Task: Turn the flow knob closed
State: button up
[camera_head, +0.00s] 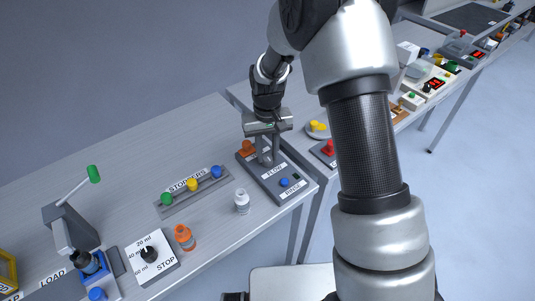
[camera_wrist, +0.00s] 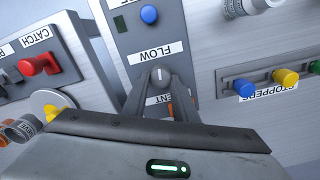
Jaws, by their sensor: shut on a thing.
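The flow knob (camera_wrist: 160,75) is a small grey round knob with a white line, on a dark grey panel (camera_wrist: 186,12) beside the FLOW label (camera_wrist: 153,52). In the wrist view its line points up the picture, toward that label. My gripper (camera_wrist: 161,84) has its two fingers closed around the knob. In the head view my gripper (camera_head: 266,160) reaches down onto the same panel (camera_head: 284,196) and hides the knob. A second label below the knob is partly covered by the fingers in the wrist view.
A blue button (camera_head: 284,182) sits on the panel near the RINSE label. A stopper rack (camera_head: 179,201) and a white bottle (camera_head: 242,201) stand to the left. A red catch handle (camera_wrist: 38,65) is on a neighbouring panel.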

aim_at(267, 156)
jog(key=shift+n, duration=0.7)
jog(key=o, duration=1)
jog(key=shift+o, duration=0.2)
jog(key=shift+r, duration=0.1)
notch_tip(267, 156, up, 17)
jog(key=shift+r, duration=0.15)
